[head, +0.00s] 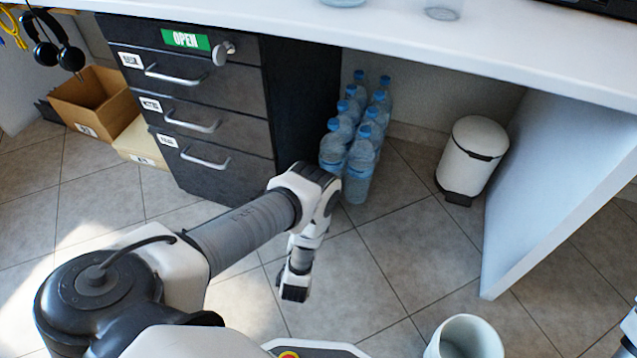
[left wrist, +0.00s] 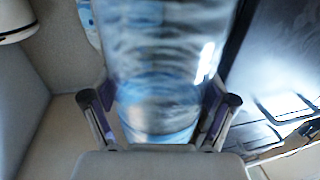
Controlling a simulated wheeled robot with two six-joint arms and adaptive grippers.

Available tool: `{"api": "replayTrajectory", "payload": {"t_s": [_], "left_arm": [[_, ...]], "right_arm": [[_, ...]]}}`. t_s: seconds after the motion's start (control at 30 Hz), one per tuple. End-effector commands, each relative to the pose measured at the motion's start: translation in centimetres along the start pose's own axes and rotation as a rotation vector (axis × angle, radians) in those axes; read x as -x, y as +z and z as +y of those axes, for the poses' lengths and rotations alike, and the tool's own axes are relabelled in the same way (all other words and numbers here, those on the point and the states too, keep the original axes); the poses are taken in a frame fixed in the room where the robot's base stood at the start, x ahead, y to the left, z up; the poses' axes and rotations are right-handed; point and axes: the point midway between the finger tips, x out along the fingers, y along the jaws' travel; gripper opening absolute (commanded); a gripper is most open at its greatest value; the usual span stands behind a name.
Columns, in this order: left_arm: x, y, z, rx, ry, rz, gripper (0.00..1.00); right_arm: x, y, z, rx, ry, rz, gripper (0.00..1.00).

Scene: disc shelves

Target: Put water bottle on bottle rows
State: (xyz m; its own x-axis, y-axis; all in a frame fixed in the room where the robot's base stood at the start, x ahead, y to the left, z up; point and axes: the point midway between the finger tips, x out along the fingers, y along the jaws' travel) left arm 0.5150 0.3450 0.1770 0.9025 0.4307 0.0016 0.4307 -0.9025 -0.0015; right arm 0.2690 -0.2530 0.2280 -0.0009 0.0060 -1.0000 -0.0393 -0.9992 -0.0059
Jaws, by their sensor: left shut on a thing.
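My left gripper (left wrist: 161,100) is shut on a clear, bluish water bottle (left wrist: 160,60), with one finger on each side of it in the left wrist view. The bottle fills the upper middle of that view, and its top end is cut off. In the head view my left arm reaches toward the space under the desk, and I cannot make out the held bottle there. The bottle rows (head: 350,150) stand upright on the floor beside the drawer unit, in two lines running back to the wall.
The drawer unit (head: 215,115) stands left of the rows. A white bin (head: 473,155) and a desk side panel (head: 555,170) are to the right. The desk top (head: 400,50) overhangs the rows. A white round container (head: 465,340) is at the front.

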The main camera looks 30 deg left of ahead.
Motion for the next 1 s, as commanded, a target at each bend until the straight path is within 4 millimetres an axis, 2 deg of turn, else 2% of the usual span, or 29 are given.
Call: {"api": "replayTrajectory", "payload": {"t_s": [0.03, 0.3, 0.5, 0.67, 0.87, 1.0], "left_arm": [[-1.5, 0.4, 0.1, 0.003, -0.001, 0.012, 0.15], [-8.4, 1.1, 0.7, 0.004, -0.001, 0.013, 0.15], [-12.7, 1.4, 1.0, 0.004, -0.001, 0.011, 0.15], [-13.8, 1.5, 1.1, 0.002, 0.001, 0.009, 0.15], [-13.7, 4.5, 1.1, 0.002, 0.001, 0.007, 0.15], [-13.7, 4.6, 1.1, 0.002, 0.001, 0.007, 0.15]], "right_arm": [[-1.2, 0.0, 0.0, -0.001, 0.000, 0.000, 0.40], [-4.8, -0.2, 0.1, -0.007, 0.001, 0.004, 0.40], [-6.8, -0.3, 0.2, -0.012, 0.001, 0.008, 0.40], [-7.4, -0.4, 0.2, -0.013, 0.002, 0.010, 0.40], [-10.2, -1.0, 0.2, -0.006, 0.004, 0.026, 0.40], [-10.3, -1.2, 0.2, -0.002, 0.005, 0.033, 0.40]]}}
